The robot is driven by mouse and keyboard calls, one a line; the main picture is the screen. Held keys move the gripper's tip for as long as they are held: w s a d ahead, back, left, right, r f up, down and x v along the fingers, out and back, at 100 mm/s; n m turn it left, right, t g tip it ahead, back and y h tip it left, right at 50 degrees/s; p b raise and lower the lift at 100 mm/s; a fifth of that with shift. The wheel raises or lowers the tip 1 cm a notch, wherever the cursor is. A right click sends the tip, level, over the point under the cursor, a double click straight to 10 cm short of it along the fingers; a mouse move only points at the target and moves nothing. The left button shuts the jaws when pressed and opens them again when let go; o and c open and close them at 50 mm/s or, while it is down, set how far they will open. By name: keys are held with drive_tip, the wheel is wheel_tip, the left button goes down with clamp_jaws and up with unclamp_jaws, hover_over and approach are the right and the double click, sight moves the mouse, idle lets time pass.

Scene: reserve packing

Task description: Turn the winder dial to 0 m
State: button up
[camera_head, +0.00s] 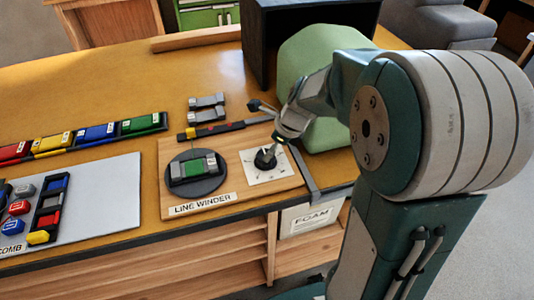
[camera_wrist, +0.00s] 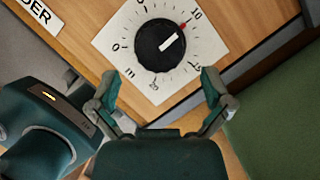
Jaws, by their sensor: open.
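The winder dial is a black round knob (camera_wrist: 160,45) on a white square scale plate (camera_wrist: 108,40). Its white line points up and right in the wrist view, towards the 10 and a small red mark. The 0 is on the plate's left side. In the head view the dial (camera_head: 265,160) sits at the right of the line winder's wooden board (camera_head: 293,183). My gripper (camera_wrist: 159,88) is open and empty, its two fingers apart just below the knob in the wrist view. It also shows above the dial in the head view (camera_head: 268,121).
A dark round turntable (camera_head: 209,184) holding a green and grey spool is left of the dial. A green block (camera_head: 320,65) stands close on the right, behind my arm. Grey clips and a dark bar (camera_head: 236,126) lie behind the dial. Coloured cartridges fill the left side.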

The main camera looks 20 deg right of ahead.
drive_tip(key=shift+x, duration=1.9)
drive_tip(key=c, duration=1)
